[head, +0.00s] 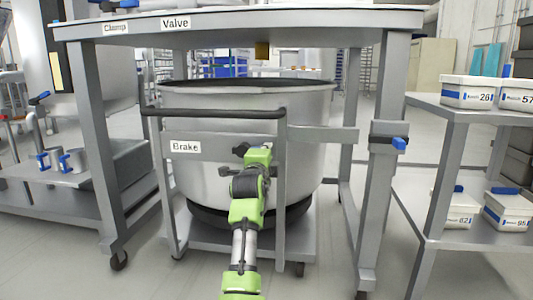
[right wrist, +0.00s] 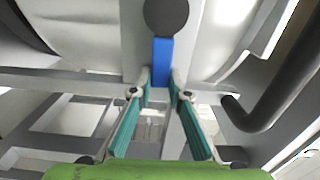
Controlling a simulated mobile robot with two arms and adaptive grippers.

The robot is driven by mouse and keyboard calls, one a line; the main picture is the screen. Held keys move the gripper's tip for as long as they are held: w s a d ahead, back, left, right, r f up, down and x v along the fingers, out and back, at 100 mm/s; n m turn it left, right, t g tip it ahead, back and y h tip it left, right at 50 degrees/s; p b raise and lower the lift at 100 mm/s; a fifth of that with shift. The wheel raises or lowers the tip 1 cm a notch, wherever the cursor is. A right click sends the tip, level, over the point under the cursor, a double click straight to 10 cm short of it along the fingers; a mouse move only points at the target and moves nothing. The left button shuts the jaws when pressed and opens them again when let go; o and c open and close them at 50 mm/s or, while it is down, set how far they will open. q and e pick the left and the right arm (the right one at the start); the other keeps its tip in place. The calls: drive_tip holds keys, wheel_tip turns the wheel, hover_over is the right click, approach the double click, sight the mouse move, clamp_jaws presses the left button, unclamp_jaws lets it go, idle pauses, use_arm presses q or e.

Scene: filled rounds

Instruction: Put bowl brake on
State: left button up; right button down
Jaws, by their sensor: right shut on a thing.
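The large grey metal bowl (head: 215,110) sits in a wheeled trolley under the bench frame. The trolley has a black push handle (head: 215,113) and a white "Brake" label (head: 187,147) on its front bar. In the right wrist view, the blue brake lever (right wrist: 161,58) hangs straight from a dark round pivot (right wrist: 166,15). My right gripper (right wrist: 161,78) is shut on the lever's end, one finger on each side. In the head view my green right arm reaches to the trolley front, and its gripper (head: 258,154) hides the lever. My left gripper is not in view.
The steel bench (head: 260,24) above bears "Clamp" and "Valve" labels, and its legs stand on both sides of the trolley. A blue-handled clamp (head: 398,143) is on the right leg. Shelves with white boxes (head: 467,92) stand at the right. A low shelf (head: 70,175) is at the left.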

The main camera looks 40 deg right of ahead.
drive_tip(key=shift+f+m, duration=0.2)
drive_tip(key=shift+m, duration=0.1)
drive_tip(key=c, duration=1.9)
unclamp_jaws()
drive_tip(key=shift+d, duration=0.1)
drive_tip(key=v, duration=0.7)
drive_tip(key=shift+s+a, duration=0.2)
